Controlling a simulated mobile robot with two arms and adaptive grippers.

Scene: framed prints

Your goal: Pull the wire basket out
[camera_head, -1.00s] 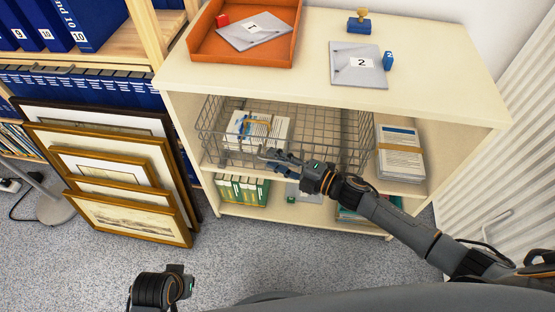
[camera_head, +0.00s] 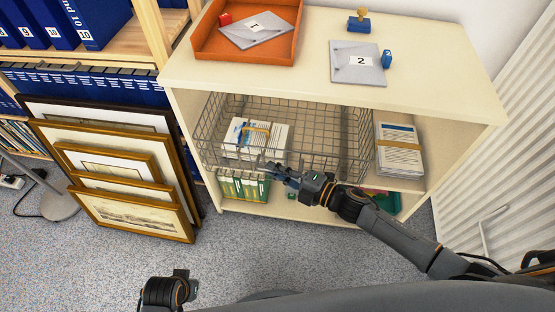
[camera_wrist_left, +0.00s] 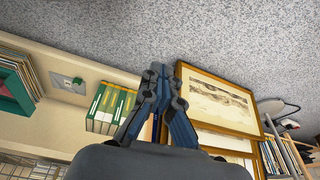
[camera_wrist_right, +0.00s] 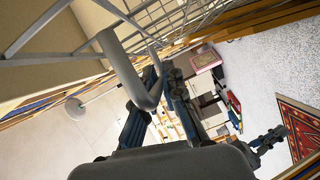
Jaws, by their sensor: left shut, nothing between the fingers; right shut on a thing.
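The wire basket (camera_head: 335,128) is on the middle level of the cream shelf unit (camera_head: 440,90), its front part out past the shelf edge. It holds banded papers (camera_head: 250,138). My right gripper (camera_head: 268,170) is at the basket's front. In the right wrist view, the right gripper (camera_wrist_right: 153,78) is shut on the grey handle (camera_wrist_right: 125,70) of the basket, with the wire mesh beside it. My left gripper (camera_head: 182,273) is low at the bottom left, away from the basket. In the left wrist view, its fingers (camera_wrist_left: 158,75) are together and empty.
Framed prints (camera_head: 130,170) lean at the left of the shelf unit. A second banded stack (camera_head: 398,145) lies right of the basket. Green binders (camera_head: 243,186) stand below. An orange tray (camera_head: 245,40) is on top. The carpet (camera_head: 250,250) in front is clear.

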